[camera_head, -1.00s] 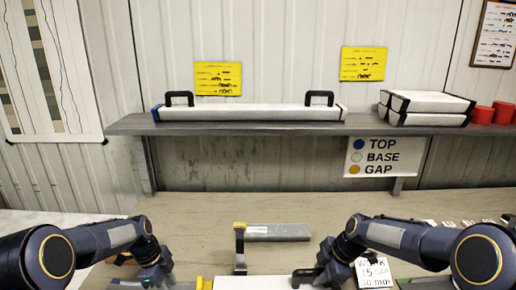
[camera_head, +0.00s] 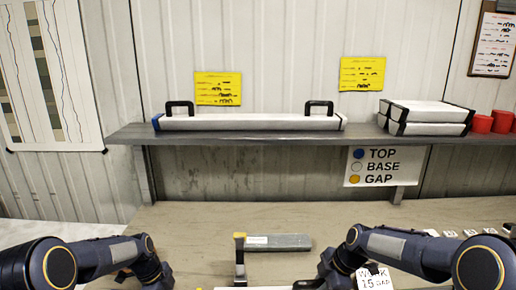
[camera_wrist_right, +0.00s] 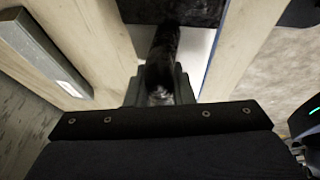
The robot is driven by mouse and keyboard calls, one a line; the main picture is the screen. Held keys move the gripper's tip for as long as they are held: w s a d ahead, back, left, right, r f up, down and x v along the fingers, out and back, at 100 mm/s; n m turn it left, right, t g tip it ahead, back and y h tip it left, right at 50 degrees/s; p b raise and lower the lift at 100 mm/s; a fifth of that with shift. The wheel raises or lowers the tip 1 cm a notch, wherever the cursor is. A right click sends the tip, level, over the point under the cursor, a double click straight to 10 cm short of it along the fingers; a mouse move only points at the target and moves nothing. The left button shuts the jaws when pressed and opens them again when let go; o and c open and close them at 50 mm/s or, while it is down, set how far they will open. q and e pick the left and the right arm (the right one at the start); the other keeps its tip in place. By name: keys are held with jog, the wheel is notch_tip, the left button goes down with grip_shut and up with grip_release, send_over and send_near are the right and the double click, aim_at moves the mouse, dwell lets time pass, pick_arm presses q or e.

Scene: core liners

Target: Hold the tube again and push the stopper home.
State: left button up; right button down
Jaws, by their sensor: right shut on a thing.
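In the head view only a thin strip of a white tube (camera_head: 255,288) shows at the bottom edge, with part of a black handle (camera_head: 308,284) at its right. My right gripper (camera_head: 330,278) is there, beside the handle. In the right wrist view its jaws (camera_wrist_right: 160,88) are shut on the black handle (camera_wrist_right: 163,52), over the white tube surface (camera_wrist_right: 202,45). My left gripper (camera_head: 156,280) is at the lower left, left of the tube strip; its fingertips are cut off. I cannot see the stopper now.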

pick_arm(q)
jog(key=shift+d+f, duration=0.1)
jog(key=shift+f, duration=0.35)
jog(key=shift+s+f, duration=0.1)
jog(key=shift+s+f, duration=0.15)
